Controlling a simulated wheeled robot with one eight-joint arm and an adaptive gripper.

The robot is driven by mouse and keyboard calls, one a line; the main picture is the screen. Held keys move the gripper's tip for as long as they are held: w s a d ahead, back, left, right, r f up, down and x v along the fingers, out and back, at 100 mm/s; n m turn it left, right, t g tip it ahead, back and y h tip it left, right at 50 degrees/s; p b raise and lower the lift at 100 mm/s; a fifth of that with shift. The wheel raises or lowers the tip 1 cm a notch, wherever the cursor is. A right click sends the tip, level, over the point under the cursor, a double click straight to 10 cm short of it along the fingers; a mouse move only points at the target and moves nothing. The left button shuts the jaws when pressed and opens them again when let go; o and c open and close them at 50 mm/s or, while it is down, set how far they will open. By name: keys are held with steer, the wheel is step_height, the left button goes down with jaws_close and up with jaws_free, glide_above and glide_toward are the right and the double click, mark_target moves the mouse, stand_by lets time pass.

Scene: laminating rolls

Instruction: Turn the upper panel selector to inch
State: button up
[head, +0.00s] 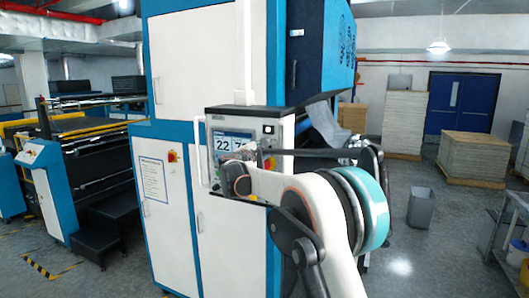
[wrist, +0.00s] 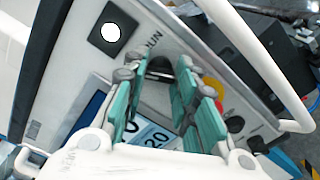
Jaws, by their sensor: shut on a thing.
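The grey control panel (head: 215,123) is mounted on the front of the white and blue machine, with a lit screen (head: 227,142) showing 22. In the wrist view, the dark selector knob (wrist: 160,66) lies between the teal fingers of my gripper (wrist: 162,76), which is shut on it. Lettering by the knob is partly hidden, and I cannot tell which mark the knob points to.
A white lamp or button (wrist: 111,32) in a black square and a red and yellow stop button (wrist: 212,87) flank the knob. A grey bin (head: 420,208) stands on open floor at the right.

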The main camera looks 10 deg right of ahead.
steer(key=shift+f+n, duration=0.1)
steer(key=shift+n, duration=0.4)
steer(key=o, duration=1)
steer(key=shift+o, duration=0.2)
steer(key=v, duration=1.2)
